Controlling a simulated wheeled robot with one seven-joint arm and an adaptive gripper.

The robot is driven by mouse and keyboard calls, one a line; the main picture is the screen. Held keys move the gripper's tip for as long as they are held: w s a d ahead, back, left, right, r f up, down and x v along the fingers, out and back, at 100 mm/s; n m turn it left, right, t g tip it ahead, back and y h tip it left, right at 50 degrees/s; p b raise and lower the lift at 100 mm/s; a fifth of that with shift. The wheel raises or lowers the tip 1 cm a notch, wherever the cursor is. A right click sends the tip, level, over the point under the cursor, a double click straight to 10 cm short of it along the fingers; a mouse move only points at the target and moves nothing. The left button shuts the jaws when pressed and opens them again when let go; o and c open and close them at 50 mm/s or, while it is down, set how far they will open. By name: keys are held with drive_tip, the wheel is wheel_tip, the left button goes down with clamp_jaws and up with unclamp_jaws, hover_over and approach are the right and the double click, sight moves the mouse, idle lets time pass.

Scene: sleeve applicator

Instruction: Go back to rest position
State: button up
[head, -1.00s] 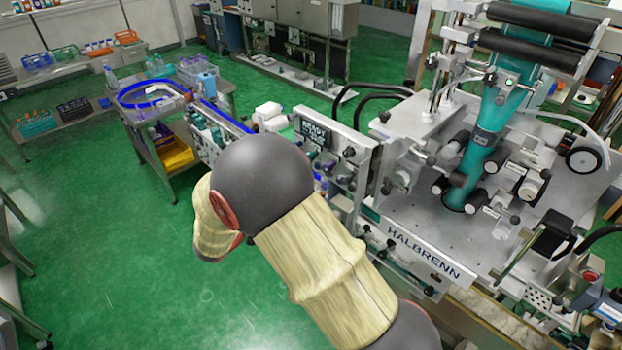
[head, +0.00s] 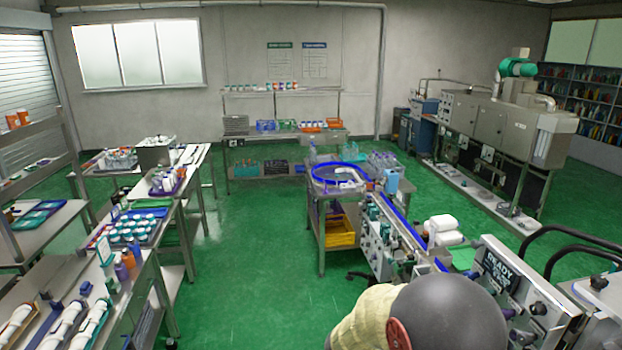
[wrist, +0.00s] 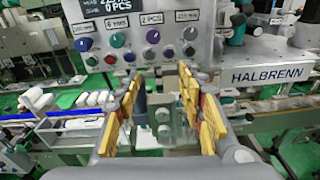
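My gripper (wrist: 155,100) shows in the wrist view with its two yellow-padded fingers spread apart. Nothing is between the fingers. It points at the front of the HALBRENN machine (wrist: 268,75), below a control panel (wrist: 135,35) with several coloured knobs. I cannot tell from this view whether the fingers touch anything; they look clear of the panel. In the head view, part of my arm shows at the bottom, in front of the machine's panel (head: 505,275). My gripper is not visible there.
A conveyor (head: 395,235) runs from a blue-rimmed round table (head: 338,174) toward the machine. White bottles (head: 440,228) stand beside it. Benches with trays of bottles (head: 130,228) line the left. Green floor (head: 255,270) between them is clear. A large steel machine (head: 500,130) stands at the back right.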

drive_tip(key=s+a+f+m+g+y+b, duration=0.2)
drive_tip(key=s+a+f+m+y, duration=0.25)
drive_tip(key=s, duration=0.25)
drive_tip(key=s+a+f+m+g+y+b, duration=0.2)
drive_tip(key=s+a+f+m+y, duration=0.1)
drive_tip(key=s+f+m+y, duration=0.25)
drive_tip(key=s+a+m+t+y+b, duration=0.7)
drive_tip(key=a+b, duration=0.4)
drive_tip(key=b, duration=0.5)
drive_tip(key=shift+f+m+t, duration=0.25)
drive_tip(key=shift+m+t, duration=0.25)
drive_tip(key=shift+t, duration=0.4)
